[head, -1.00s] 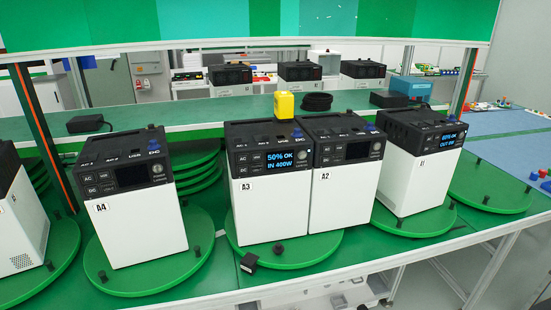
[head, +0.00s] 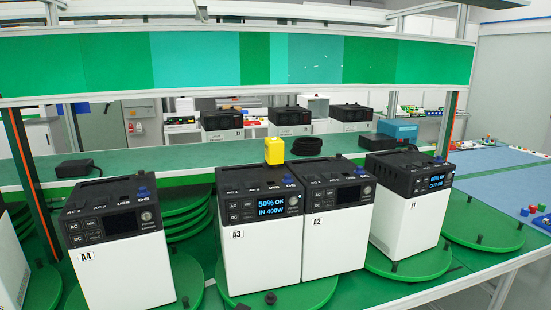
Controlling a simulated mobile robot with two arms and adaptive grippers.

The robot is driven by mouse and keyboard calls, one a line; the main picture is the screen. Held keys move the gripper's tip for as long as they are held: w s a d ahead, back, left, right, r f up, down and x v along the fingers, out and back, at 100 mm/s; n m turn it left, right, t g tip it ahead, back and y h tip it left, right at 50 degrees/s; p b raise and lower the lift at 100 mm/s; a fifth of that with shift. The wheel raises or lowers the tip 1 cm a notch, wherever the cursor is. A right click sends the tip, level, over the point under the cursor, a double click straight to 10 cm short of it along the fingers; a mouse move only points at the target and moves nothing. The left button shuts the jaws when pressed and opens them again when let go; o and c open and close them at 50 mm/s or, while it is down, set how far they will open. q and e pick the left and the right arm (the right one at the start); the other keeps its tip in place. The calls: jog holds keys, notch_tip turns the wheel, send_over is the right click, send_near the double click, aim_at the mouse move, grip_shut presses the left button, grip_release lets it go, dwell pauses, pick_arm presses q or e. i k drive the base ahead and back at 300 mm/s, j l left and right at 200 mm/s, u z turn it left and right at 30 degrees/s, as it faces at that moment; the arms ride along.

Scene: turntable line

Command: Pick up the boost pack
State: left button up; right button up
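I see no label that reads boost pack, so I cannot tell for sure which thing it is. A yellow block (head: 274,152) stands on the green shelf behind the units. Black-topped white power units stand on green turntable discs: A4 (head: 125,275), A3 (head: 262,255), A2 (head: 335,245), and one at the right (head: 402,225). A3's screen reads "50% OK IN 400W". The right unit's screen is lit; A4's and A2's are dark. A3 and A2 stand side by side. Neither gripper is in view.
The green shelf (head: 220,158) also bears a flat black box (head: 87,168), a coiled black cable (head: 306,146), another black box (head: 380,141) and a teal box (head: 398,129). A green overhead panel (head: 110,62) spans the top. A blue mat (head: 500,180) lies right.

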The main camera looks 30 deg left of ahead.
aim_at(274, 146)
jog(key=i+l+u, duration=0.15)
jog(key=u, duration=0.8)
